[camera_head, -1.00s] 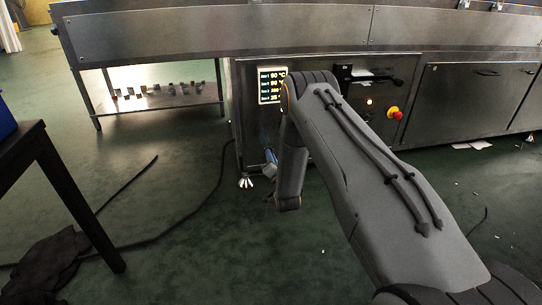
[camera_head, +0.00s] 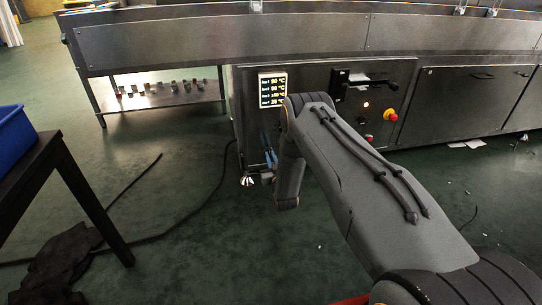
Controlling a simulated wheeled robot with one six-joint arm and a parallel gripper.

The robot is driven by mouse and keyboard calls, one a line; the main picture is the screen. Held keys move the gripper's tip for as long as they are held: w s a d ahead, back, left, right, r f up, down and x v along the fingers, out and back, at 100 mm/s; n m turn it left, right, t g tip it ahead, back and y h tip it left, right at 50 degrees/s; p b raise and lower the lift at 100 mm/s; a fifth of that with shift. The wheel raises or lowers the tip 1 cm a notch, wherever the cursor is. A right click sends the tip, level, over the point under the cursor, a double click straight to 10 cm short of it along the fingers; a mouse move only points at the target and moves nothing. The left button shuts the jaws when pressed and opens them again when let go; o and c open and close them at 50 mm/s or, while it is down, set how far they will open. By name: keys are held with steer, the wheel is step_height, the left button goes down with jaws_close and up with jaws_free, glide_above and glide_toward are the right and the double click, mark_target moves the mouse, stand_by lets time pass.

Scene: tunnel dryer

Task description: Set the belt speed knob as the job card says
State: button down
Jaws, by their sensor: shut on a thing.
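The tunnel dryer's control cabinet (camera_head: 318,83) stands ahead, behind my arm. My upper arm rises from the lower right and my forearm hangs down in front of the cabinet. My gripper (camera_head: 269,153) shows small, dark and bluish to the left of the forearm, low by the cabinet's left side. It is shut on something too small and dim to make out. I cannot make out the belt speed knob; part of the cabinet front is behind my arm. A pale strip, perhaps the job card (camera_head: 359,79), is on the cabinet front at right; no writing is readable.
A lit display (camera_head: 272,90) shows several temperature lines. A red-and-yellow stop button (camera_head: 390,115) and a small lit lamp (camera_head: 365,104) sit at right. A dark table (camera_head: 48,160) with a blue bin (camera_head: 14,130) stands left. Cables and dark cloth (camera_head: 62,262) lie on the floor.

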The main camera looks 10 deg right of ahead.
steer(key=n+p, duration=0.2)
steer(key=n, duration=0.3)
steer(key=shift+s+f+n, duration=0.1)
steer(key=shift+n, duration=0.2)
steer(key=n+p, duration=0.1)
steer(key=n, duration=0.4)
steer(key=shift+n, duration=0.3)
steer(key=c, duration=1.8)
jaws_free()
steer(key=shift+d, duration=0.1)
steer(key=s+p, duration=0.3)
steer(key=s, duration=0.4)
steer(key=shift+s, duration=0.35)
